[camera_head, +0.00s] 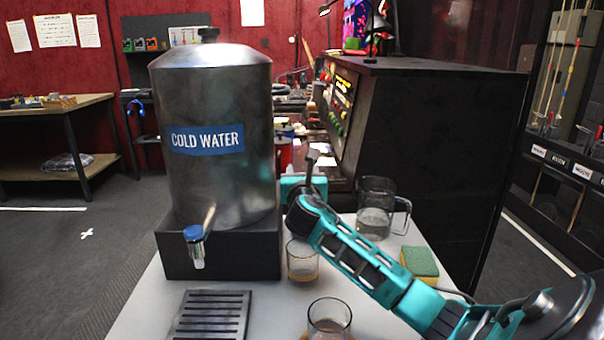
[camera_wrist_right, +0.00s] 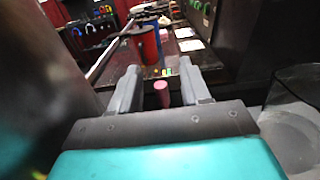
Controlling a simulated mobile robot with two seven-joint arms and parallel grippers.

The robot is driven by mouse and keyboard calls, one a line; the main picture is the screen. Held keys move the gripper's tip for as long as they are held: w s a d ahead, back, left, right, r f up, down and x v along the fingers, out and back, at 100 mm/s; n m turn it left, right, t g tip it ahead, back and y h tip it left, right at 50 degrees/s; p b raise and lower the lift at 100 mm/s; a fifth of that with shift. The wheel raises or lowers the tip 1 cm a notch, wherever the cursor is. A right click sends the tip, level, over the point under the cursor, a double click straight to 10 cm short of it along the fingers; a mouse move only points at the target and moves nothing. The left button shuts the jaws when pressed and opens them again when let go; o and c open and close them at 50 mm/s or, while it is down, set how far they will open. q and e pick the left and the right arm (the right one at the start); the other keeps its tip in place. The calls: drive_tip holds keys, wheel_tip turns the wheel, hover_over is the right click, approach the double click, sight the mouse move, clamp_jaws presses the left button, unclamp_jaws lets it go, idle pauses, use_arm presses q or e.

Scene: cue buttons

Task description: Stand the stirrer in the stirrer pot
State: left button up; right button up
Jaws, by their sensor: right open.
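My right gripper (camera_head: 312,160) is between the steel dispenser and the black cabinet, pointing away from my head; its arm hides part of the table. In the right wrist view its two grey fingers (camera_wrist_right: 160,76) are apart. A small pink, round-topped object (camera_wrist_right: 162,94) shows in the gap between them, apart from both. I cannot tell whether it is the stirrer. A red cylinder (camera_wrist_right: 148,46) stands farther ahead; I cannot tell whether it is the stirrer pot. No stirrer or pot shows clearly in the head view. My left gripper is out of view.
The cold water dispenser (camera_head: 210,105) stands close on the left. A glass jug (camera_head: 375,212), a sponge (camera_head: 420,262) and two glasses (camera_head: 302,262) (camera_head: 329,320) are near my right arm. A drip tray (camera_head: 212,315) lies in front. The black cabinet (camera_head: 430,150) stands behind the jug.

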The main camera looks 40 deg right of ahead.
drive_tip(key=shift+s+a, duration=0.1)
drive_tip(key=p+v, duration=0.1)
drive_tip(key=v, duration=1.1)
drive_tip(key=shift+s+a, duration=0.25)
